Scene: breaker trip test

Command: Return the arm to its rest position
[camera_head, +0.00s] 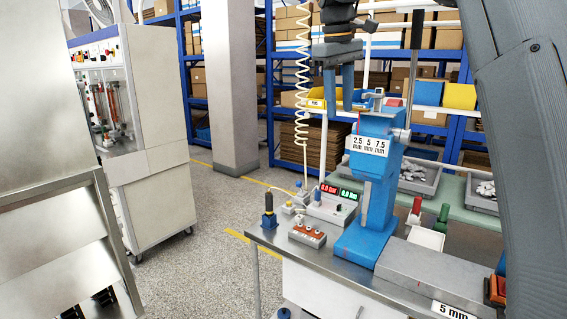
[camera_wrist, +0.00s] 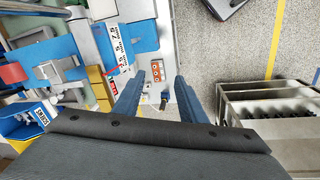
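My gripper (camera_head: 339,100) hangs at the upper middle of the head view, fingers pointing down, above and behind the blue test stand (camera_head: 371,180) as seen there. In the wrist view my gripper (camera_wrist: 160,78) shows two blue fingers standing apart with nothing held between them. The small box with an orange top (camera_wrist: 158,68) shows beyond the gap between the fingertips; it also shows on the bench in the head view (camera_head: 307,234). The blue stand carries a label reading 2.5, 5 and 7.5 mm.
A meter box with red and green displays (camera_head: 330,205) stands on the metal bench. A coiled cream cable (camera_head: 301,90) hangs left of my gripper. Grey trays (camera_head: 420,188) lie behind the stand. A steel cabinet (camera_head: 45,200) is at left. Open floor (camera_head: 215,215) lies between.

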